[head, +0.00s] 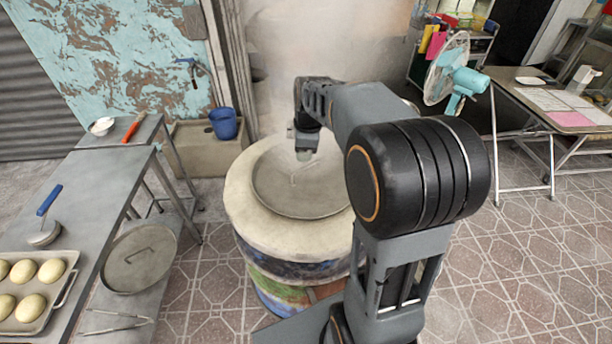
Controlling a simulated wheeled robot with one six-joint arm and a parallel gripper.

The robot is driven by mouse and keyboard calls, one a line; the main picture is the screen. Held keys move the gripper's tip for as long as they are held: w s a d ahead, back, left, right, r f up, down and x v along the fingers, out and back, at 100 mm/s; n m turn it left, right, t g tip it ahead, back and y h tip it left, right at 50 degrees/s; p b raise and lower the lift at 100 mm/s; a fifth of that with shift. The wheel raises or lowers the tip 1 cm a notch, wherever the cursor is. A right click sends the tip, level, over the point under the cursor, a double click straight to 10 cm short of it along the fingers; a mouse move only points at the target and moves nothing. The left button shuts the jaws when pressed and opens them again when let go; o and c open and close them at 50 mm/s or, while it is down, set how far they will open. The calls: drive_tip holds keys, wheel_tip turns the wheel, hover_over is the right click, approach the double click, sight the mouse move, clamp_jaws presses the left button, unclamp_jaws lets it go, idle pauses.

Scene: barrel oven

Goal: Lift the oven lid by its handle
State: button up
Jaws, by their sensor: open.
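The barrel oven (248,207) stands in the middle, with a pale round top and a painted side. A round grey metal lid (285,202) lies flat on its top. The lid's thin handle (301,172) shows near the lid's middle. My gripper (304,155) is open and points down over the lid, close to the handle. I cannot tell whether its fingers are around the handle or just above it. My arm hides the right part of the lid and oven top.
A second round lid (141,258) with a handle rests on the lower shelf at left. A blue bucket (223,123) stands behind the oven. A fan (447,68) stands at right.

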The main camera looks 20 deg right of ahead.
drive_tip(key=w+d+f+n, duration=0.4)
drive_tip(key=w+d+n, duration=0.1)
drive_tip(key=w+n, duration=0.15)
hover_over(307, 166)
drive_tip(key=s+x, duration=0.2)
drive_tip(key=x, duration=0.6)
drive_tip(key=shift+n+g, duration=0.25)
drive_tip(key=shift+g, duration=0.05)
drive_tip(key=shift+w+f+p, duration=0.15)
drive_tip(key=shift+f+p, duration=0.9)
drive_tip(key=shift+f, duration=2.2)
drive_tip(key=shift+d, duration=0.1)
clamp_jaws()
drive_tip(key=shift+r, duration=0.1)
